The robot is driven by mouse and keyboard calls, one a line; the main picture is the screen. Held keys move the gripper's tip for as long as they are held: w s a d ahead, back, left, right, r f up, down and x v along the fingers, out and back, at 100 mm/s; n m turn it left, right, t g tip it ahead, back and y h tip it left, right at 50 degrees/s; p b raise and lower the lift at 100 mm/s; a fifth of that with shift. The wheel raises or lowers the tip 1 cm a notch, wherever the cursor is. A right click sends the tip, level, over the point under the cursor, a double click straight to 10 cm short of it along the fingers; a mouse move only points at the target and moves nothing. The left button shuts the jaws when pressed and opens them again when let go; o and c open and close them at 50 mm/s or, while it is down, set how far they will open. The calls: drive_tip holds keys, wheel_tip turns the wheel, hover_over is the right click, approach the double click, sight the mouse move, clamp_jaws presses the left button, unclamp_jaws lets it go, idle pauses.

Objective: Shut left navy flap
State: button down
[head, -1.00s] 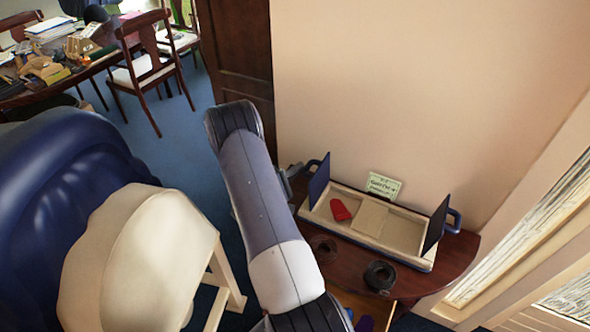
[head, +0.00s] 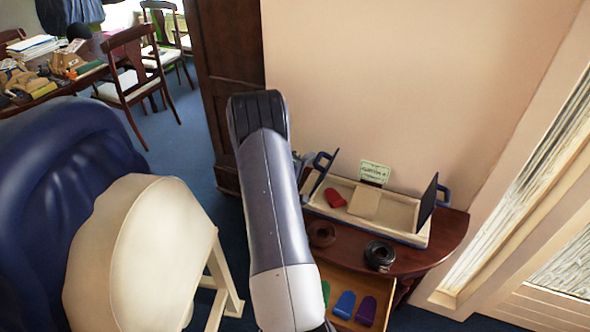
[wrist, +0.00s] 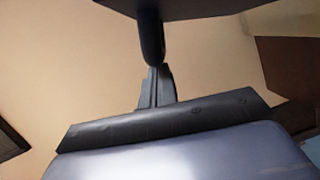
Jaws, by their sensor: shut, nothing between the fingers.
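The left navy flap (head: 322,173) stands at the left end of a long beige-lined box, tilted inward to the right, with a dark handle loop (head: 319,160) on its outer side. In the wrist view a dark panel (wrist: 195,9), apparently this flap, crosses the top with its handle (wrist: 150,38) hanging toward my fingers. My gripper (wrist: 155,72) is shut and empty, its tips at or just short of the handle's lower end; contact cannot be told. In the head view my arm mostly hides the gripper. The right navy flap (head: 428,202) stands raised at the other end.
The box (head: 402,228) holds a red piece (head: 335,197) and a beige block (head: 365,203). It stands on a dark wooden table (head: 448,240) against the wall. An open drawer (head: 335,280) below holds coloured pieces. A green card (head: 374,172) stands behind.

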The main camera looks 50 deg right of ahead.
drive_tip(key=s+m+b, duration=0.1)
drive_tip(key=s, duration=0.1)
drive_tip(key=s+d+m+y+b, duration=0.1)
drive_tip(key=s+m+b, duration=0.1)
drive_tip(key=s+d+f+m+b, duration=0.1)
drive_tip(key=s+m+b, duration=0.1)
drive_tip(key=shift+s+f+t, duration=0.1)
drive_tip(key=shift+s+t, duration=0.05)
drive_tip(key=shift+t, duration=0.25)
drive_tip(key=s+f+m+b, duration=0.1)
drive_tip(key=b, duration=0.1)
drive_tip(key=s+d+f+m+t+y+b, duration=0.1)
drive_tip(key=s+b, duration=0.1)
drive_tip(key=b, duration=0.1)
drive_tip(key=s+f+m+b, duration=0.1)
drive_tip(key=m+b, duration=0.1)
drive_tip(key=b, duration=0.1)
drive_tip(key=shift+s+d+f, duration=0.1)
drive_tip(key=shift+s+d, duration=0.1)
drive_tip(key=shift+s, duration=0.2)
drive_tip(key=s+f+m+t+b, duration=0.1)
drive_tip(key=b, duration=0.1)
drive_tip(key=shift+d+f+y+b, duration=0.15)
drive_tip(key=shift+y+b, duration=0.25)
drive_tip(key=shift+s+f+b, duration=0.3)
drive_tip(key=shift+b, duration=0.25)
drive_tip(key=shift+d, duration=0.1)
drive_tip(key=shift+r, duration=0.1)
